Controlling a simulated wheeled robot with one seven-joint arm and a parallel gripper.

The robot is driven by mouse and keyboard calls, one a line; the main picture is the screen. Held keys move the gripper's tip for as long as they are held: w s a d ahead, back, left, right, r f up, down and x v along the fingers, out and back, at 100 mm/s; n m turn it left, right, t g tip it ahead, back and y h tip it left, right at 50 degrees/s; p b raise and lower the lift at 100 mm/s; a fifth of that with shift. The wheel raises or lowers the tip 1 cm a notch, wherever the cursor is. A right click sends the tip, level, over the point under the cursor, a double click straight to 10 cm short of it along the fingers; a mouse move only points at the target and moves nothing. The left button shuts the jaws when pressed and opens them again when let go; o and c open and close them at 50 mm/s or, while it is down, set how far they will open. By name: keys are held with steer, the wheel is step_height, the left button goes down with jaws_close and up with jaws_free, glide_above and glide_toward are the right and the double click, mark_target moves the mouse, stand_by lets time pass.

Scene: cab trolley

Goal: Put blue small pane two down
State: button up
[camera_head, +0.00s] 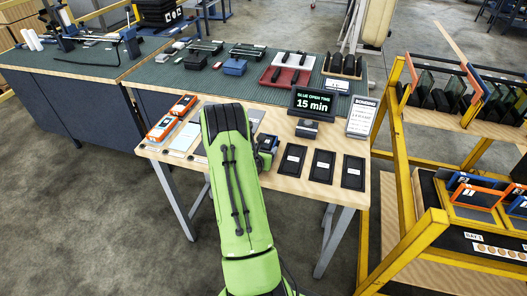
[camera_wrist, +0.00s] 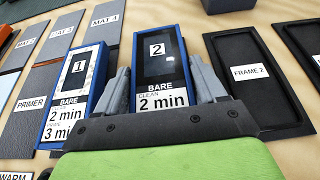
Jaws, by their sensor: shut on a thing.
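The blue small pane two (camera_wrist: 161,100) has a blue rim, a dark middle and labels reading 2, BARE and CLEAN 2 min. My gripper (camera_wrist: 160,66) is shut on its two sides. I cannot tell whether the pane touches the surface below. A similar blue pane one (camera_wrist: 76,92) lies just left of my left finger. To the right is a black tray marked FRAME 2 (camera_wrist: 251,82). In the head view my green arm hides most of the gripper; a bit of blue and dark shows at its right edge.
The wooden table (camera_head: 279,184) holds several black frame trays (camera_head: 322,166) on the right and orange panes (camera_head: 172,115) on the left. A timer display (camera_head: 313,103) stands behind. Grey mats (camera_wrist: 28,78) lie left of the panes. A yellow trolley (camera_head: 422,232) stands right of the table.

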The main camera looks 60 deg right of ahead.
steer(key=o, duration=1.2)
steer(key=shift+f, duration=0.15)
